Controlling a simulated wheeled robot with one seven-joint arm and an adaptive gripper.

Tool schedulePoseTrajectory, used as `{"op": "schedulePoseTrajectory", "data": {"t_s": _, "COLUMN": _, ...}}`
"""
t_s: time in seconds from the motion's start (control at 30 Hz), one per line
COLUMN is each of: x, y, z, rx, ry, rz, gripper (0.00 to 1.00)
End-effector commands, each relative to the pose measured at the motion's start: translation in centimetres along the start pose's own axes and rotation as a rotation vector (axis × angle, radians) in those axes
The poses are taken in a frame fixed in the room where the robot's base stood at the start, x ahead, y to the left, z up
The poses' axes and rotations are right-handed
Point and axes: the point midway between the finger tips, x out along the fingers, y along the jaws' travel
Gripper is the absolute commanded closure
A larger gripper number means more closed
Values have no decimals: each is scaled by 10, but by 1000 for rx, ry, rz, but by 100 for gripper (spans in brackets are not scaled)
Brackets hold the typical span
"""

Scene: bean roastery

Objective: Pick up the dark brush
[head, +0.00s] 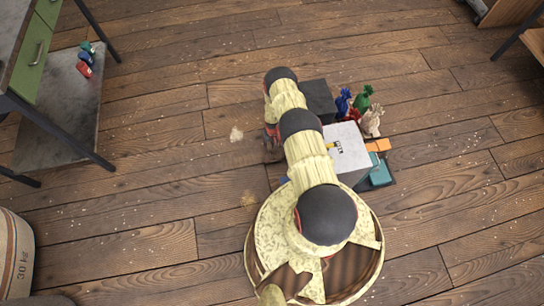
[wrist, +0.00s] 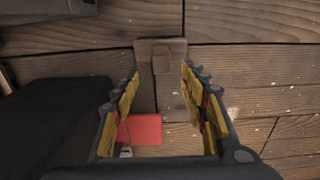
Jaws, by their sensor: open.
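A dark brown, T-shaped wooden thing that looks like the dark brush (wrist: 160,52) lies on the plank floor in the wrist view. Its wide head is just beyond my fingertips, and a narrower part, perhaps its handle, runs back between my fingers. My gripper (wrist: 161,73) is open, with yellow-padded fingers on either side of that narrower part. I see no grip on it. In the head view my arm hides most of this spot; a small brownish patch (head: 271,150) shows left of the arm, and I cannot tell what it is.
A red flat thing (wrist: 140,128) lies under my fingers. Floor at left is mostly clear.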

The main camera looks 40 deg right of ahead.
Motion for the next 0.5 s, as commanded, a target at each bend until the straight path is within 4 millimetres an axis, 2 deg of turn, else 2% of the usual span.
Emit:
{"op": "schedulePoseTrajectory", "data": {"t_s": 0.03, "x": 7, "y": 0, "z": 1, "rx": 0, "ry": -1, "rz": 0, "gripper": 56}}
{"op": "schedulePoseTrajectory", "data": {"t_s": 0.17, "x": 15, "y": -1, "z": 2, "rx": 0, "ry": -1, "rz": 0, "gripper": 56}}
{"op": "schedulePoseTrajectory", "data": {"t_s": 0.37, "x": 43, "y": -2, "z": 11, "rx": 0, "ry": -2, "rz": 0, "gripper": 56}}
{"op": "schedulePoseTrajectory", "data": {"t_s": 0.5, "x": 58, "y": -2, "z": 10, "rx": 0, "ry": -1, "rz": -1, "gripper": 56}}
